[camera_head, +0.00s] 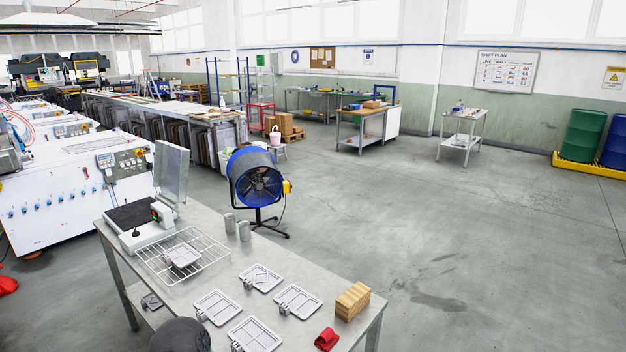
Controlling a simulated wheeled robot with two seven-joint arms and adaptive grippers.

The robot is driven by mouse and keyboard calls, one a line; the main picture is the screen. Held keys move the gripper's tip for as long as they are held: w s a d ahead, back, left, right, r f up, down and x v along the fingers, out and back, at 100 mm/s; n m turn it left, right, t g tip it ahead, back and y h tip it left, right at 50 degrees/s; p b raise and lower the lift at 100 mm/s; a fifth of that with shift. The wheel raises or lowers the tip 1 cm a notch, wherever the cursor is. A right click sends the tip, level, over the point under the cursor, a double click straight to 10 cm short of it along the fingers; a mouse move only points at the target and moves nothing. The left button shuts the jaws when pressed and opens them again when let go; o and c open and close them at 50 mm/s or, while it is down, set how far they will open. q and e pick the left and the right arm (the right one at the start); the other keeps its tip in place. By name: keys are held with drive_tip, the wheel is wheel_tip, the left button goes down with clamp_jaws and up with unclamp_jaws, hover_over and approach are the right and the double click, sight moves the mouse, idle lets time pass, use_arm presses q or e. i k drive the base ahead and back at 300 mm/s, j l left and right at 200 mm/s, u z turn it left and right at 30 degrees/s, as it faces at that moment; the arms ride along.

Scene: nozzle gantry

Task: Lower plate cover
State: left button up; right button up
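The plate device is a white unit with a flat black plate (130,214) on top, at the back left of the metal table. A black knob and a small green-lit control sit on the unit's front and right. Neither of my grippers is in view. A dark rounded shape at the bottom edge looks like part of my own arm, but I cannot be sure.
A wire rack (210,262) with a grey plate on it stands before the device. A blue fan (256,176) stands behind.

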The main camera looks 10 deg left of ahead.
sight(171, 162)
drive_tip(key=i+l+z, duration=0.35)
drive_tip(key=i+l, duration=0.25)
drive_tip(key=l, duration=0.35)
drive_tip(key=i+l+z, duration=0.4)
drive_tip(key=i+l, duration=0.25)
drive_tip(key=l, duration=0.15)
drive_tip(key=i+u, duration=0.2)
drive_tip(key=i, duration=0.3)
drive_tip(key=i+l+u, duration=0.15)
drive_tip(key=i, duration=0.35)
drive_tip(key=i+l+u, duration=0.2)
drive_tip(key=i, duration=0.25)
drive_tip(key=i+l+u, duration=0.15)
drive_tip(key=i, duration=0.35)
drive_tip(key=i+j+u, duration=0.2)
drive_tip(key=i+u, duration=0.75)
drive_tip(key=i+l+u, duration=0.15)
drive_tip(key=i+u, duration=0.35)
drive_tip(key=i+l+u, duration=0.45)
drive_tip(key=i+u, duration=0.6)
drive_tip(key=u, duration=0.2)
drive_tip(key=i+l+u, duration=0.15)
drive_tip(key=u, duration=0.25)
drive_tip(key=i, duration=0.1)
